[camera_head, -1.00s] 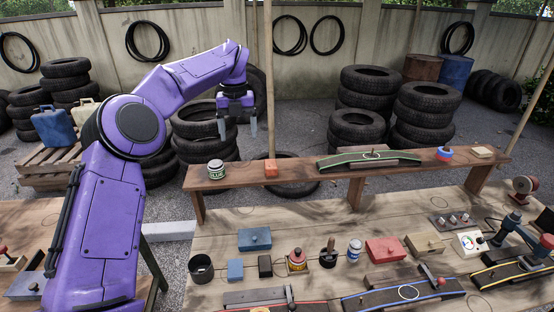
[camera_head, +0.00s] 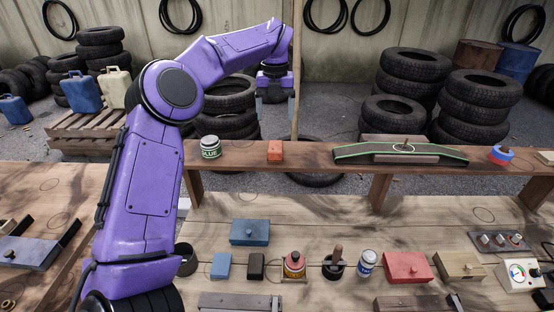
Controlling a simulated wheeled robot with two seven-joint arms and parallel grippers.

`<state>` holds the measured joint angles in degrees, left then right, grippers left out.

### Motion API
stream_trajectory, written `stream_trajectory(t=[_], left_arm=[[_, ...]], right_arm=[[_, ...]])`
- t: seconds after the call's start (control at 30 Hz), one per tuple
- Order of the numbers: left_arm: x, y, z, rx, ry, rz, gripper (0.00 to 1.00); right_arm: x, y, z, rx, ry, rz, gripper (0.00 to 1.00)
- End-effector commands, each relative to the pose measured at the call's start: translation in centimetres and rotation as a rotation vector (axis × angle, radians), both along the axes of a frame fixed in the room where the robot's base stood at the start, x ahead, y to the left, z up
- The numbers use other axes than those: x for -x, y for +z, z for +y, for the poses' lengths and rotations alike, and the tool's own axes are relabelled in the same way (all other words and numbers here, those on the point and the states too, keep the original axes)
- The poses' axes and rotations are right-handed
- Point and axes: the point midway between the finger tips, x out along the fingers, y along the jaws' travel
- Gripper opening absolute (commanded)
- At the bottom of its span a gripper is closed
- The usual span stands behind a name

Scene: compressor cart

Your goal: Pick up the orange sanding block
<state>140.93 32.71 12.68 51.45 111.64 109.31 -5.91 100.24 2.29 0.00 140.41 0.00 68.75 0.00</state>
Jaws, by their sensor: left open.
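The orange sanding block (camera_head: 275,151) is a small block lying on the raised wooden shelf, to the right of the glue jar. My left gripper (camera_head: 275,108) points down above and behind the shelf, its two fingers apart and nothing between them. In the picture it is just above the block, with a clear gap between fingertips and block. My right gripper is not in view.
On the shelf (camera_head: 330,158), a glue jar (camera_head: 210,147) stands left of the block and a green-edged ramp (camera_head: 400,150) lies to the right. The bench below holds a blue box (camera_head: 250,232), a red box (camera_head: 407,267) and several cans and tools. Tyres stand behind.

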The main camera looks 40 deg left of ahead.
Motion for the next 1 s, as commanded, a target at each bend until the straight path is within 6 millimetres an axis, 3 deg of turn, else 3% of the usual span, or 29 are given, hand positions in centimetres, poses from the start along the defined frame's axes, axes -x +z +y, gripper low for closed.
stream_trajectory(t=[0.03,0.23,0.7,0.97,1.0], left_arm=[[0.0,-1.1,-0.1,0.000,-0.001,0.000,0.80],[0.0,-3.8,-0.2,0.000,-0.005,0.004,0.80],[0.7,-10.7,-0.5,0.000,-0.005,0.004,0.80],[0.7,-11.6,-0.5,0.000,-0.004,0.000,0.80],[0.7,-11.6,-0.5,0.000,-0.004,0.000,0.73]], right_arm=[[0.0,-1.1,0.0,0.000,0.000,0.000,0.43],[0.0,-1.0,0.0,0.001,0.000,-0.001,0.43],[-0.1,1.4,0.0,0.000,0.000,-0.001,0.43],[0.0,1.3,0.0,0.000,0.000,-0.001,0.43],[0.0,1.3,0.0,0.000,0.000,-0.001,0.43]])
